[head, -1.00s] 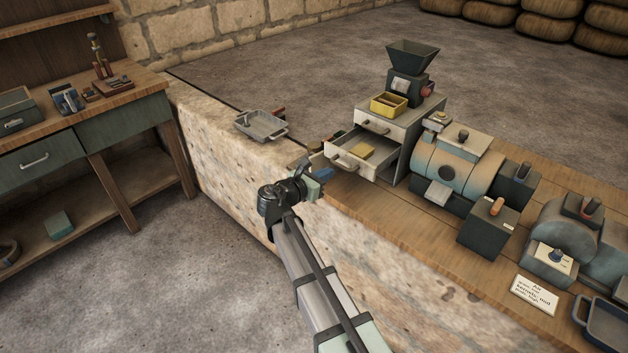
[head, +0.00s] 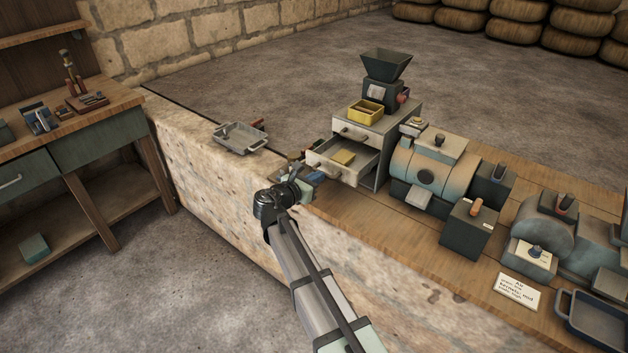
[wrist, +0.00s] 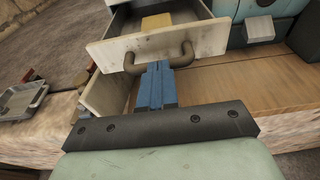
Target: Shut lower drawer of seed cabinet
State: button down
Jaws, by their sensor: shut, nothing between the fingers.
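The grey seed cabinet (head: 378,162) stands on the wooden bench. Its upper drawer (head: 357,133) looks nearly shut. Below it a pale drawer (head: 333,171) is pulled well out, with a yellow block (head: 343,157) inside; the block also shows in the wrist view (wrist: 157,21). This drawer's front (wrist: 200,38) has a brown bow handle (wrist: 131,63). My gripper (wrist: 160,66) is shut and empty, its blue fingertips at the handle, between its two ends; contact is unclear. Another pale panel (wrist: 103,96) shows below left in the wrist view; I cannot tell what it belongs to.
A grey tray (head: 240,138) lies on the stone ledge left of the cabinet. A yellow box (head: 366,112) and a hopper mill (head: 386,78) stand on top of the cabinet. A rounded machine (head: 430,168) stands close on its right. The bench front below the cabinet is bare.

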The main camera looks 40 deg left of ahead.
aim_at(343, 157)
jog(key=w, duration=1.4)
jog(key=shift+w+r, duration=0.1)
jog(key=shift+w, duration=0.4)
jog(key=shift+w, duration=0.15)
jog(key=s+r, duration=0.1)
jog(key=s, duration=0.8)
jog(key=s+r, duration=0.1)
jog(key=s, duration=0.4)
jog(key=shift+s+r, duration=0.3)
jog(key=shift+s, duration=0.05)
